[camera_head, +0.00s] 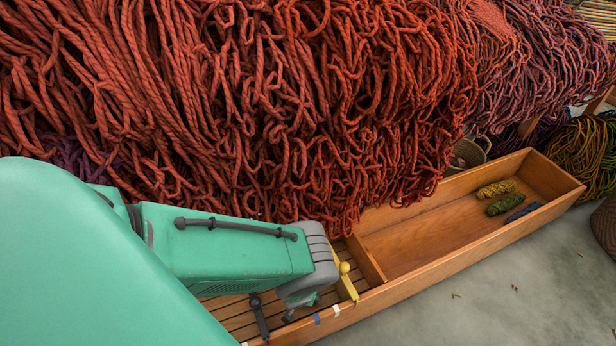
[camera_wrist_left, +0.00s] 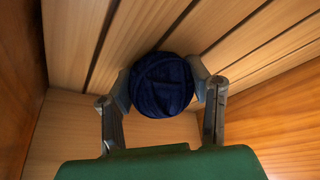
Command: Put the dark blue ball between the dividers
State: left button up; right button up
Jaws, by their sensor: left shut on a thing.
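The dark blue ball (camera_wrist_left: 162,84) is a wound ball of wool in the left wrist view. My left gripper (camera_wrist_left: 162,88) is shut on it, one finger on each side. Behind the ball are the wooden slats of the box floor; I cannot tell whether it touches them. In the head view my left gripper (camera_head: 299,302) is low over the slatted end of the long wooden box (camera_head: 470,240), and my arm hides the ball. A yellow piece with a knob (camera_head: 344,276), perhaps a divider, stands just right of the gripper. A dark bar (camera_head: 259,317) is to its left. My right gripper is not in view.
A wooden crosspiece (camera_head: 366,262) separates the slats from the box's open right part. Yellow, green and blue skeins (camera_head: 507,202) lie at its far end. Thick red-orange wool (camera_head: 300,110) hangs along the back. White and blue tape marks (camera_head: 317,319) sit on the front rim.

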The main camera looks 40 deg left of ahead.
pick_arm(q)
jog(key=o, duration=1.4)
jog(key=shift+o, duration=0.2)
jog(key=s+a+r+g+p, duration=0.1)
jog(key=s+r+p, duration=0.15)
jog(key=r, duration=0.55)
jog(key=s+a+r+m+y+p, duration=0.15)
jog(key=s+r, duration=0.25)
jog(key=r, duration=0.4)
jog(key=s+a+r+g+h+p, duration=0.1)
jog(key=s+a+r+p, duration=0.2)
jog(key=r, duration=0.5)
jog(key=s+d+r+m+g+h, duration=0.1)
jog(key=s+d+r, duration=0.3)
jog(key=r, duration=0.3)
jog(key=s+d+r+m, duration=0.1)
jog(key=s+d+r, duration=0.3)
jog(key=s+r, duration=0.2)
notch_tip(320, 180, up, 2)
jog(key=shift+d+r+m+g+h, duration=0.15)
jog(key=shift+d+m+g+h, duration=0.05)
jog(key=shift+m+g+h, duration=0.2)
jog(key=shift+r, duration=0.1)
